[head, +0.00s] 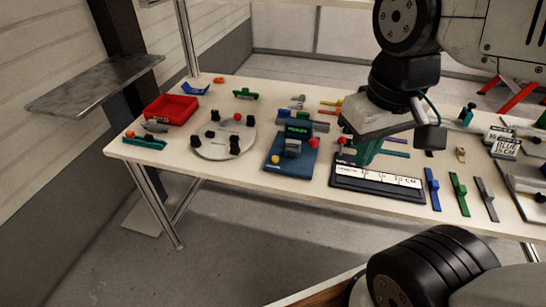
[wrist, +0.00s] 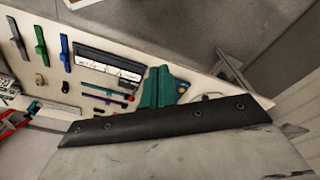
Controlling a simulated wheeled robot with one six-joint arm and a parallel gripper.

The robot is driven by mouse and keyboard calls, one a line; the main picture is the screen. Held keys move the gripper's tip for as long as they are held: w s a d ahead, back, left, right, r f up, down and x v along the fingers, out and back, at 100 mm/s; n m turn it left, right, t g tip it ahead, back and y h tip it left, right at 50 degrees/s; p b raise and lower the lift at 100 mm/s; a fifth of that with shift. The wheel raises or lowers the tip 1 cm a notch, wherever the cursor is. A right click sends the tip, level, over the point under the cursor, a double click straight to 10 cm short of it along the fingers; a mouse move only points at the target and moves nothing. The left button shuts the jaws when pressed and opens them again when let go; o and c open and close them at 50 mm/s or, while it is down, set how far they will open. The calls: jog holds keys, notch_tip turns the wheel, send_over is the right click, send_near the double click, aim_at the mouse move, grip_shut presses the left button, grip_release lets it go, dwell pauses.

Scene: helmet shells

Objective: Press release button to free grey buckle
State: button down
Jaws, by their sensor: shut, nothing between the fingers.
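A blue fixture (head: 283,163) with a dark, lit display (head: 297,130) stands mid-table in the head view. A grey block (head: 292,147), which looks like the grey buckle, sits on it. A red round button (head: 314,142) is at the fixture's right side; I cannot tell for sure that it is the release button. My gripper (head: 366,157) has green fingers, shut and empty, pointing down to the right of the fixture, above the back of a black panel. The fingers also show in the wrist view (wrist: 156,90), where they hide much of what lies beyond.
The black panel (head: 375,187) with a white label lies at the front edge, right of the fixture. Blue (head: 432,189), green (head: 458,194) and grey (head: 486,200) strips lie further right. A round grey plate (head: 222,150) with black posts and a red tray (head: 170,108) are left.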

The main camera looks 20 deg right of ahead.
jog(key=w+d+f+n+h, duration=0.2)
jog(key=w+d+n+h, duration=0.15)
jog(key=w, duration=0.55)
jog(key=n+t+h, duration=0.3)
jog(key=n+h, duration=0.1)
jog(key=n, duration=0.8)
send_over(273, 161)
notch_tip(273, 161, down, 12)
jog(key=shift+r, duration=0.25)
jog(key=shift+m, duration=0.25)
jog(key=shift+f, duration=4.4)
jog(key=shift+f, duration=0.1)
jog(key=shift+f, duration=0.3)
